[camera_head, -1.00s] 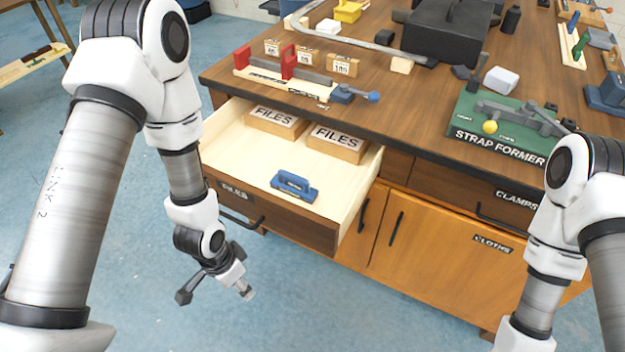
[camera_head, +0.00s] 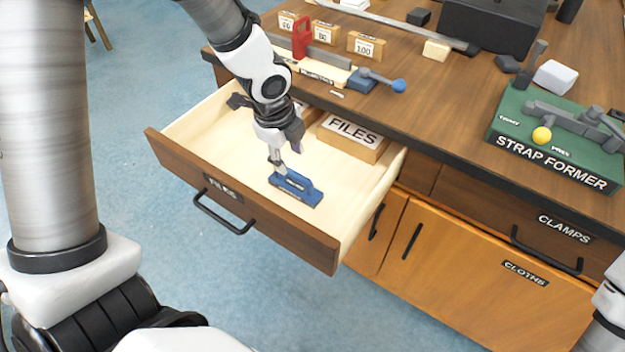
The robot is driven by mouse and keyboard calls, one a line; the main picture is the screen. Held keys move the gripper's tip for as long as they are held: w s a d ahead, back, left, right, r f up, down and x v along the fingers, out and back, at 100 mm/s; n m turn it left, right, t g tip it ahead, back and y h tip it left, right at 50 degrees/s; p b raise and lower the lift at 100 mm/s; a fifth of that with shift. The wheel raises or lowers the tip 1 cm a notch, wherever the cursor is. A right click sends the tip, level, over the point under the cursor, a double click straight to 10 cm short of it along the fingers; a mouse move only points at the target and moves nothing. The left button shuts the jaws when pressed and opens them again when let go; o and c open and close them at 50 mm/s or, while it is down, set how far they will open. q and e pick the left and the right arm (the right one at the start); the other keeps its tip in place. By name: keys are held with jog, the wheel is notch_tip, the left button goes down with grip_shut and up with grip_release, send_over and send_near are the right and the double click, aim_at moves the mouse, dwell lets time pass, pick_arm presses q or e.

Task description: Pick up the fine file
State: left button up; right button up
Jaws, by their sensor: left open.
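A blue file-like tool (camera_head: 296,188), which I take for the fine file, lies on the pale floor of the open drawer (camera_head: 200,150) labelled FILES. Its blue body has a raised loop handle; any label is too small to read. My left gripper (camera_head: 278,165) points down into the drawer, close above the far left end of the blue tool. Its jaws are open; whether a fingertip touches the tool I cannot tell. My right gripper is out of view.
A wooden block marked FILES (camera_head: 352,137) sits at the drawer's back, another part hidden by my left arm. The workbench top (camera_head: 440,90) holds a vise-like red-ended tool (camera_head: 301,38), grit blocks and the green strap former (camera_head: 560,150).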

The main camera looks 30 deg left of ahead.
aim_at(294, 173)
pick_arm(q)
jog(key=shift+w+f, duration=0.2)
jog(key=shift+f, duration=0.35)
jog(key=f+b, duration=0.1)
jog(key=f, duration=0.1)
jog(key=f+b, duration=0.1)
jog(key=f, duration=0.1)
jog(key=f+b, duration=0.1)
jog(key=f, duration=0.1)
jog(key=shift+w+d+f, duration=0.1)
jog(key=shift+w+d, duration=0.15)
jog(key=shift+w, duration=0.1)
jog(key=shift+w+f, duration=0.15)
jog(key=shift+f, duration=0.1)
jog(key=shift+r, duration=0.15)
grip_shut()
